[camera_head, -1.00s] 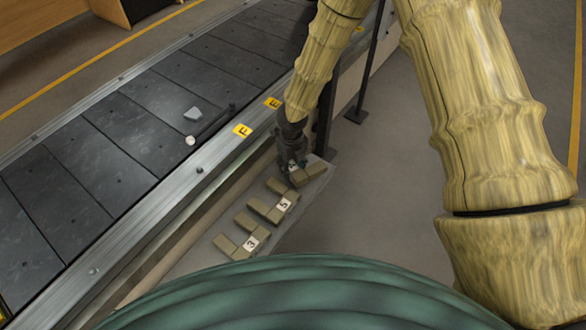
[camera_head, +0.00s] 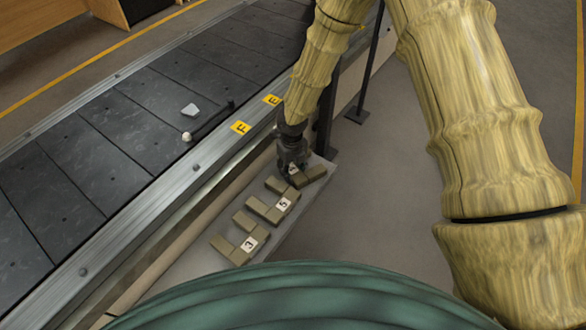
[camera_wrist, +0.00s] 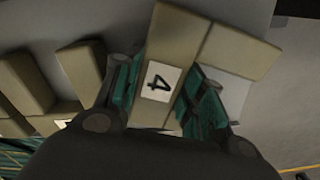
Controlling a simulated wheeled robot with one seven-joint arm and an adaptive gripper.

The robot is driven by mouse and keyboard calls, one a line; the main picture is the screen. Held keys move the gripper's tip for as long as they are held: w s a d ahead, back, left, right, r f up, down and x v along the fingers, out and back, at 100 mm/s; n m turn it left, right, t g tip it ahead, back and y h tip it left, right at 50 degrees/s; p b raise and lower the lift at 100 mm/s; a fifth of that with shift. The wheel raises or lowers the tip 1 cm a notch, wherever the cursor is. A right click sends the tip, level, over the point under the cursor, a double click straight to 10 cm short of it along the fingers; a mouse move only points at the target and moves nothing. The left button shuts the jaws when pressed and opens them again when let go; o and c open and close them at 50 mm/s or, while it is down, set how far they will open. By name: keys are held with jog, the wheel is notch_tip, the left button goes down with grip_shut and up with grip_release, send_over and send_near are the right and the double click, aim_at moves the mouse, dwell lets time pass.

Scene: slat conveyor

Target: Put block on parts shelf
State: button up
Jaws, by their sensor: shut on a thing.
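A brown angular block (camera_head: 314,174) with a white label lies at the far end of the grey parts shelf (camera_head: 190,263) beside the conveyor. In the wrist view the block (camera_wrist: 240,50) has a "4" label between my fingers and an arm reaching right. My gripper (camera_head: 292,165) points down over the shelf; its dark green fingers (camera_wrist: 158,88) are shut on the labelled part. I cannot tell whether the block's underside touches the shelf. The fingers hide part of it in the head view.
Brown blocks labelled "5" (camera_head: 262,209) and "3" (camera_head: 229,249) lie nearer on the shelf. The dark slat conveyor (camera_head: 85,170) runs alongside, carrying a small pale piece (camera_head: 190,109). Yellow tags "F" (camera_head: 240,128) and "E" (camera_head: 271,99) mark its rail. A dark post (camera_head: 366,70) stands behind.

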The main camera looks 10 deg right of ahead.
jog(key=o, duration=1.3)
notch_tip(320, 180, up, 12)
jog(key=p, duration=0.4)
jog(key=shift+r, duration=0.1)
jog(key=s+d+f+n+h, duration=0.3)
jog(key=s+d+f+n, duration=1)
jog(key=s+n, duration=0.4)
jog(key=s+f+n+y, duration=0.1)
jog(key=s+n, duration=0.3)
jog(key=s, duration=0.2)
jog(key=s+f+n+y, duration=0.1)
jog(key=s+n, duration=0.4)
jog(key=s, duration=0.1)
jog(key=s+f+n+y, duration=0.1)
jog(key=s+n, duration=0.4)
jog(key=s, duration=0.1)
jog(key=shift+s+a+f, duration=0.1)
jog(key=shift+s+a, duration=0.05)
jog(key=shift+s, duration=0.2)
